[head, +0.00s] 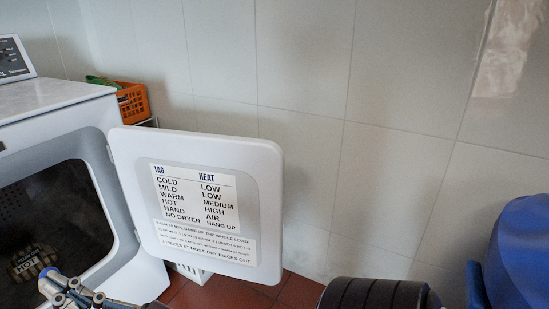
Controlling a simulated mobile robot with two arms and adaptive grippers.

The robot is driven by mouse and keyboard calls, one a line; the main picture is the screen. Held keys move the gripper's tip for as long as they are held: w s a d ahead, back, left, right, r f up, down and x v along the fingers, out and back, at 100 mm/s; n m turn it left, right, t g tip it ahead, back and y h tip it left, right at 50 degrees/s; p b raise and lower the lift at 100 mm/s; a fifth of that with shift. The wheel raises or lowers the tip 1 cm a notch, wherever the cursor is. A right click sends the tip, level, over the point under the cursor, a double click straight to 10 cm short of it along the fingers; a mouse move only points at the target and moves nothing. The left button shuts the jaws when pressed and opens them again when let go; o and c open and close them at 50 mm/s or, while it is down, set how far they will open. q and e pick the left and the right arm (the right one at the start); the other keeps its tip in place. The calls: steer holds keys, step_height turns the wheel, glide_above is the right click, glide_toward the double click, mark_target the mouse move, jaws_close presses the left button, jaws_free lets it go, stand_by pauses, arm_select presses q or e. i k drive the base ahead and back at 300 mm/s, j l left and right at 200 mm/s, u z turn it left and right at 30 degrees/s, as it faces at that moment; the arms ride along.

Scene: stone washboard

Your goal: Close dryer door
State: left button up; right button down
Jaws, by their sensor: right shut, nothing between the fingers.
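The dryer (60,113) is a white machine at the left with its front opening uncovered. Its white door (262,205) stands swung wide open to the right, hinged at the right side of the opening. A printed label with a TAG and HEAT list covers the door's inner face. My right gripper (62,285) shows at the bottom left edge, low in front of the opening and left of the door. It is shut and empty, and partly cut off by the frame. It looks apart from the door. My left gripper is not in view.
A dark patterned item (33,262) lies inside the dark drum. An orange basket (133,103) stands behind the dryer by the tiled wall (300,60). A blue rounded object (525,250) is at the right edge. Red floor tiles (225,296) show below the door.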

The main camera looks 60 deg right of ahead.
mark_target(212, 202)
steer(key=i+z, duration=0.25)
steer(key=z, duration=0.2)
steer(key=i+j+z, duration=0.15)
steer(key=z, duration=0.25)
steer(key=i+j, duration=0.05)
